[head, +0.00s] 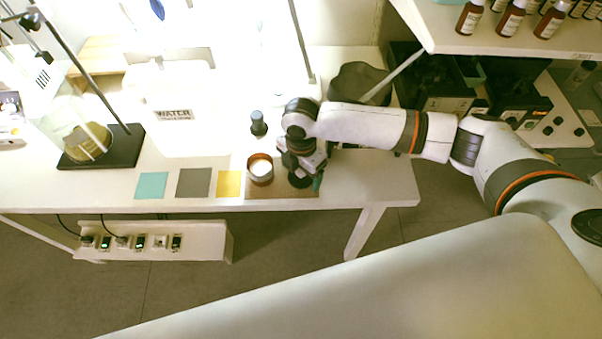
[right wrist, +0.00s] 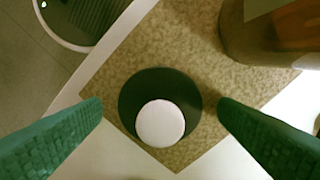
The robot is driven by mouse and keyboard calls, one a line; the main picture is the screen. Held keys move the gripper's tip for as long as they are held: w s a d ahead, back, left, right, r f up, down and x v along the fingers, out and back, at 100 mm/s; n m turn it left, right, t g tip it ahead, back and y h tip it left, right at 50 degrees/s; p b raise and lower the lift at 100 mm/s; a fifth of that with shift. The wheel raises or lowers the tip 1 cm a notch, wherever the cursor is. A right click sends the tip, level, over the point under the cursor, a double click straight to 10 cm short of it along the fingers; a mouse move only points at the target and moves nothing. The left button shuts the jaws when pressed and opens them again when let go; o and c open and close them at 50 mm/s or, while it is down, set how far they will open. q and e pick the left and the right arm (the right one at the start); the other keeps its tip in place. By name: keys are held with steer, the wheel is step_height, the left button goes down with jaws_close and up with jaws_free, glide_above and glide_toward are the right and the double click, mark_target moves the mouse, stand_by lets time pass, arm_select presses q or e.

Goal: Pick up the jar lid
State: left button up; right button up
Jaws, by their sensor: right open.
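The jar lid (right wrist: 128,98) is a dark round disc with a pale round knob on top. It lies on a brown speckled mat (right wrist: 200,60). In the head view the lid (head: 298,182) shows as a dark disc, partly hidden by my right gripper (head: 306,176). In the right wrist view my right gripper (right wrist: 160,108) is open, its green fingers on either side of the lid and apart from it. An amber jar (head: 260,174) with pale contents stands on the mat, left of the lid; it also shows in the right wrist view (right wrist: 245,45). My left gripper is not in view.
Teal (head: 151,186), grey (head: 194,183) and yellow (head: 229,184) squares lie left of the mat along the table's front edge. A small dark bottle (head: 258,124) stands behind the jar. A white WATER container (head: 174,135) and a flask stand farther left.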

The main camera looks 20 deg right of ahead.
steer(key=c, duration=1)
steer(key=shift+r, duration=0.15)
